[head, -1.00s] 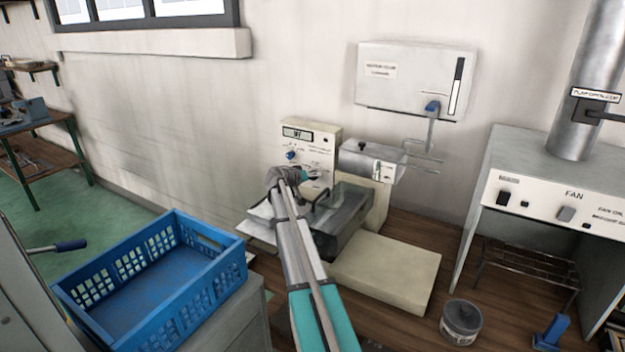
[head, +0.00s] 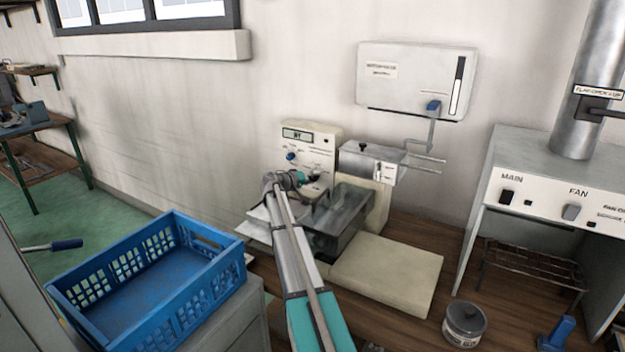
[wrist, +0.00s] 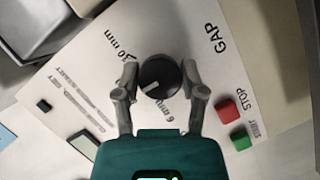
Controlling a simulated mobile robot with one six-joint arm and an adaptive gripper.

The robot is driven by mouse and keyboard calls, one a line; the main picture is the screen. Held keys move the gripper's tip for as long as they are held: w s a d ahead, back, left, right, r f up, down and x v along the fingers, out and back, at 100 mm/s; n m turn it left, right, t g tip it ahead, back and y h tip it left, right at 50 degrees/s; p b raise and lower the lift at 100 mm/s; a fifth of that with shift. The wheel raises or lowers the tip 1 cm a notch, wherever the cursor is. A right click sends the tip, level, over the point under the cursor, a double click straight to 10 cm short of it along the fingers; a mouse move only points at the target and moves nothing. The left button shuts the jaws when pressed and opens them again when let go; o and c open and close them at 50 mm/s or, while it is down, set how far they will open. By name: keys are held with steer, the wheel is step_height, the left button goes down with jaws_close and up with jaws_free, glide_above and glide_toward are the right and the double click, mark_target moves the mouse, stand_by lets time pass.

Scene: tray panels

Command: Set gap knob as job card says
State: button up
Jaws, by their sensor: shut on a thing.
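The gap knob (wrist: 160,77) is round and black with a pale pointer mark, on a white panel beside the printed word GAP. In the head view my gripper (head: 298,180) is at the front of the cream machine (head: 322,134) and hides the knob. I cannot make out a job card's text.
Red stop (wrist: 229,110) and green start (wrist: 241,140) buttons sit close to my right finger. A clear-sided box (head: 345,222) stands right of my arm. A blue crate (head: 165,270) is at the left. A grey hood bench (head: 560,170) stands at the right.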

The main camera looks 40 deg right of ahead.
steer(key=o, duration=1.1)
steer(key=shift+o, duration=0.2)
